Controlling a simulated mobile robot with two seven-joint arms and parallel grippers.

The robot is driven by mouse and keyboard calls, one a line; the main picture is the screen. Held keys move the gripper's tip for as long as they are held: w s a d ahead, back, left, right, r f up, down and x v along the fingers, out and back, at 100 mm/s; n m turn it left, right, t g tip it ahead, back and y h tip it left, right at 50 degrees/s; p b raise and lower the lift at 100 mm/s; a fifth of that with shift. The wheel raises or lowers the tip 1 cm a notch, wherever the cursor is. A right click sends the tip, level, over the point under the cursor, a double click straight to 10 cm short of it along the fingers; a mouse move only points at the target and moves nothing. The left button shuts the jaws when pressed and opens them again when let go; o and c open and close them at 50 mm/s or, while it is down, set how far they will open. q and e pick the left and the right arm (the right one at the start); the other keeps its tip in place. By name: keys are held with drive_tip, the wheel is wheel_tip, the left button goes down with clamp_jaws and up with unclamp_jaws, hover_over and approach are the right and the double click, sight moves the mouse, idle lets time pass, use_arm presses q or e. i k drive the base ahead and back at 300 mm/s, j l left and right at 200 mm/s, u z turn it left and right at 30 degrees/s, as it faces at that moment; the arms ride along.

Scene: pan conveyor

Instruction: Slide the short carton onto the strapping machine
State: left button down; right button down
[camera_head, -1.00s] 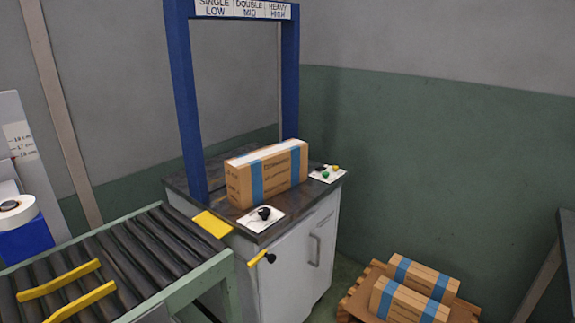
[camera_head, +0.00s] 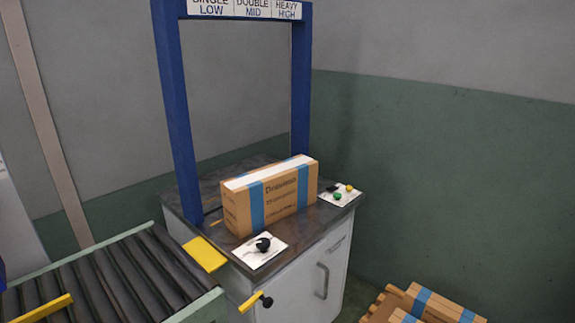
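A brown carton (camera_head: 281,200) with two blue bands and a white strip along its top stands on the dark top (camera_head: 312,226) of the strapping machine. It stands upright beside the blue arch (camera_head: 179,117), toward the front of the top. The arch carries a sign (camera_head: 246,7) reading single low, double mid, heavy high. A white plate with a black knob (camera_head: 263,244) is at the top's front corner. A plate with green and yellow buttons (camera_head: 341,195) is to the right. Neither of my grippers is in view.
A roller conveyor (camera_head: 112,278) leads up to the machine from the left, with a yellow bar (camera_head: 42,308) across it. A yellow plate (camera_head: 204,254) lies at the machine's edge. Other banded cartons (camera_head: 440,307) are at the bottom right. A yellow and black lever (camera_head: 256,300) sticks out in front.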

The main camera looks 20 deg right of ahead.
sight(253, 201)
drive_tip(key=i+l+u, duration=0.2)
drive_tip(key=i+l, duration=0.2)
drive_tip(key=i+l+u, duration=0.2)
drive_tip(key=i+l, duration=0.15)
drive_tip(key=l, duration=0.3)
